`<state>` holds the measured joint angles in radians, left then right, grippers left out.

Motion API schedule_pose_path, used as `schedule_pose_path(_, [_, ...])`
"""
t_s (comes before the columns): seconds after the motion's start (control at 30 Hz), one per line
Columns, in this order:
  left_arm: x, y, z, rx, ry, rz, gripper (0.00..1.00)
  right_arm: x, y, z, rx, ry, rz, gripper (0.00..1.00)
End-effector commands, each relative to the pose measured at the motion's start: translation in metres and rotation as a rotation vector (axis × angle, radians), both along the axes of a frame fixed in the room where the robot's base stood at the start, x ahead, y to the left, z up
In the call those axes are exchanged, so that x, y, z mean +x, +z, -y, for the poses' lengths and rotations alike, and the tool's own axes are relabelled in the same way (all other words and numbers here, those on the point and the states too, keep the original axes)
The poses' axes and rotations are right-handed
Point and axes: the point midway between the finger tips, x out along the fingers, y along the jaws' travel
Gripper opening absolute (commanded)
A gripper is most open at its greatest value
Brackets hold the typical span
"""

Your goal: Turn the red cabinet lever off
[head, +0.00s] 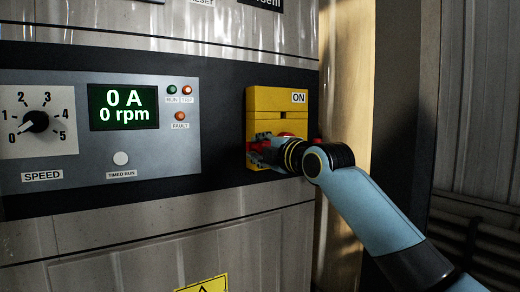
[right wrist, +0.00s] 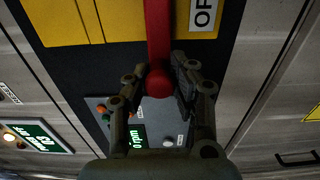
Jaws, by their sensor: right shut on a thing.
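The yellow switch box (head: 262,100) is on the dark band of the cabinet, with an ON label (head: 299,97) at its upper right. The red lever (head: 251,147) lies across the box's lower part and points left, toward the display. My right gripper (head: 264,150) covers much of it. A partly cut-off white label reading "OF" (right wrist: 204,14) is beside the lever. My left gripper is not in view.
Left of the box is a grey control panel (head: 182,140) with a display (head: 123,107) reading 0 A and 0 rpm, small lights and a speed dial (head: 36,122) at about 0. A yellow warning sign (head: 205,285) is below. A tan post (head: 345,90) stands right of the box.

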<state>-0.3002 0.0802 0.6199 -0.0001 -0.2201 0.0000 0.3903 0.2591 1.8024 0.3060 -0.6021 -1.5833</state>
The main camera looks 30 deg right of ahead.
Motion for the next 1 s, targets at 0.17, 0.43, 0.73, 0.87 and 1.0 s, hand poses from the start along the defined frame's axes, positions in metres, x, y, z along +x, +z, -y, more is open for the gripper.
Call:
schedule_pose_path(0.17, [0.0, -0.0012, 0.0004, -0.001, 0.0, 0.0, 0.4, 0.0, -0.0021, 0.0001, -0.014, 0.0, -0.001, 0.0])
schedule_pose_path(0.43, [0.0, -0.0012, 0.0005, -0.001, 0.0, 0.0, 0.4, -0.0001, -0.0032, 0.0003, -0.015, -0.001, -0.003, 0.0])
schedule_pose_path(0.73, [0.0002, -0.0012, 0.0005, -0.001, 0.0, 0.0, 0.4, 0.0, -0.0028, 0.0003, -0.014, -0.001, -0.002, 0.45])
schedule_pose_path(0.87, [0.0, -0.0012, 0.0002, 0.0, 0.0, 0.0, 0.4, -0.0001, -0.0023, 0.0002, -0.013, -0.001, -0.001, 0.45])
schedule_pose_path(1.0, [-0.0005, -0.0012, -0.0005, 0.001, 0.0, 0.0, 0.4, -0.0067, -0.0025, 0.0011, -0.015, -0.001, -0.001, 0.45])
